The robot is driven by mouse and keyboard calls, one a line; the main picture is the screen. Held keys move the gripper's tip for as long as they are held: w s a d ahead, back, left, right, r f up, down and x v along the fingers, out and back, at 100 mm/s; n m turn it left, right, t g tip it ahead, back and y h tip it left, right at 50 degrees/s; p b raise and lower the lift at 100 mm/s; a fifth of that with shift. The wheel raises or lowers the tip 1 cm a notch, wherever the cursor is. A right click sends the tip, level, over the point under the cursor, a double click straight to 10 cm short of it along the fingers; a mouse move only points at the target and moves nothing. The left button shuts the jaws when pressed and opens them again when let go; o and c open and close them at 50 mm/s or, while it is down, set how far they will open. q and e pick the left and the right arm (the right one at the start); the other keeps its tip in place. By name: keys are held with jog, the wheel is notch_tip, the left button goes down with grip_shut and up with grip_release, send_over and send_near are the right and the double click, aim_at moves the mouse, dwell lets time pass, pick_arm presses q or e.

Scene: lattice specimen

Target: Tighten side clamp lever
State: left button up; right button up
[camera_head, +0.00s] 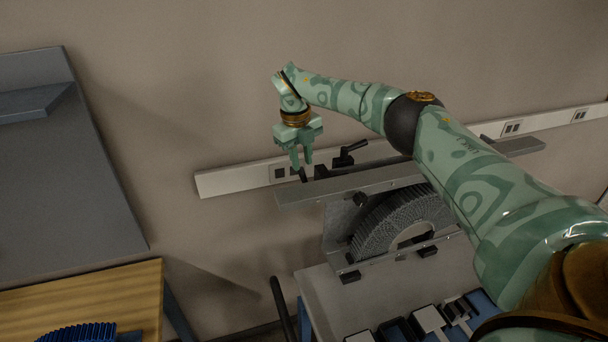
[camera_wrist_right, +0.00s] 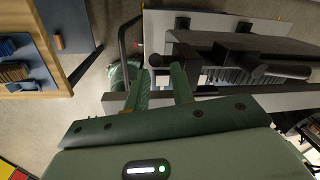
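My right gripper (camera_head: 302,163) reaches in from the right and points down at the left end of the clamp fixture's grey top bar (camera_head: 350,185). Its two fingers are apart in the right wrist view (camera_wrist_right: 160,78), with no lever clearly held between them. A black lever (camera_head: 352,149) stands behind the bar, just right of the fingers. A small dark piece (camera_head: 303,175) shows right under the fingertips; I cannot tell whether they touch it. A black rod-like handle (camera_wrist_right: 285,70) lies right of the fingers in the wrist view. Which lever is the side one is unclear.
A grey arched lattice specimen (camera_head: 375,235) sits under the bar. Small black and white parts (camera_head: 430,318) lie on the bench in front. A wooden table (camera_head: 130,290) with a blue ribbed part (camera_head: 78,333) stands left. A pale wall rail (camera_head: 235,181) runs behind.

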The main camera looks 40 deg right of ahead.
aim_at(303, 177)
notch_tip(303, 177, down, 6)
jog(key=shift+s+d+r+p, duration=0.1)
jog(key=shift+d+r+p, duration=0.05)
jog(key=shift+p, duration=0.2)
jog(key=shift+d+f, duration=0.1)
jog(key=shift+f, duration=0.3)
grip_shut()
jog(key=f+g+b, duration=0.1)
jog(key=b, duration=0.6)
jog(key=shift+w+b, duration=0.2)
jog(key=shift+b, duration=0.1)
jog(key=shift+r, duration=0.1)
jog(key=shift+r+g, duration=0.2)
jog(key=shift+g, duration=0.1)
grip_release()
jog(key=shift+r+y, duration=0.1)
jog(key=shift+y, duration=0.2)
